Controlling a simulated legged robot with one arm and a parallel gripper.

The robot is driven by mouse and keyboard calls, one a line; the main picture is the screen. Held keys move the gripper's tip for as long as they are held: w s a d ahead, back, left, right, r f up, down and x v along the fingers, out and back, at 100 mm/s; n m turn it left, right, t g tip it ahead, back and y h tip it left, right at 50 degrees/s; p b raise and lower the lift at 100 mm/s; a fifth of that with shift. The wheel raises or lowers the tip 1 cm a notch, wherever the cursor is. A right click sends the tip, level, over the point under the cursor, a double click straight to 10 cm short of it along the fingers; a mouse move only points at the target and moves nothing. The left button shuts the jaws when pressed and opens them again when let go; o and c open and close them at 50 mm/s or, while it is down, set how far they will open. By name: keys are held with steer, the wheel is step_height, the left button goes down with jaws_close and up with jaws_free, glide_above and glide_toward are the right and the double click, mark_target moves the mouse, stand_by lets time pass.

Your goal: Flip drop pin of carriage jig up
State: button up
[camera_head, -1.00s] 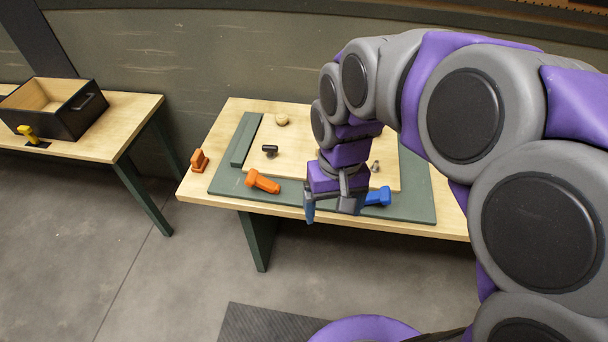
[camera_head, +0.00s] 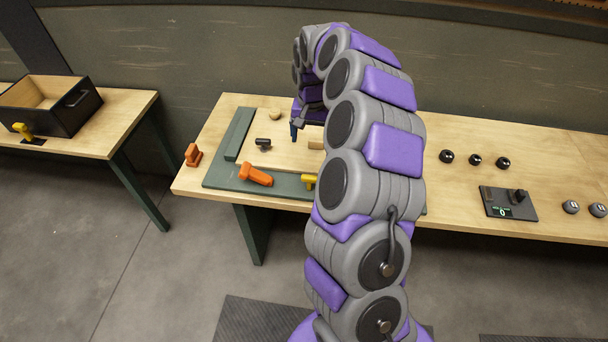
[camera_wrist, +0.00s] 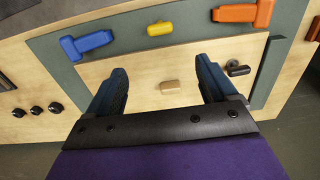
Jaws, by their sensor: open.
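The carriage jig is a green base (camera_head: 222,182) with a pale wooden board on the table. Along its near edge are an orange handle-shaped piece (camera_head: 256,174) and a yellow one (camera_head: 310,181). A blue one (camera_wrist: 87,43) shows in the wrist view; my arm hides it in the head view. A black peg (camera_head: 263,144) and a small wooden block (camera_head: 316,145) sit on the board; the block also shows in the wrist view (camera_wrist: 170,86). I cannot tell which piece is the drop pin. My gripper (camera_wrist: 161,66) is open and empty above the board, block between its fingers in view.
An orange piece (camera_head: 193,155) stands at the table's left end. Black knobs (camera_head: 475,159) and a dark panel with a green display (camera_head: 508,204) are to the right. An open black box (camera_head: 70,118) sits on the left table, with floor between the tables.

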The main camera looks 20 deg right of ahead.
mark_target(309, 176)
step_height(309, 176, down, 17)
steer(key=shift+f+b, duration=0.2)
steer(key=shift+b, duration=0.9)
steer(key=c, duration=1.5)
steer(key=shift+r+p, duration=0.6)
steer(key=shift+r, duration=0.65)
steer(key=o, duration=1.5)
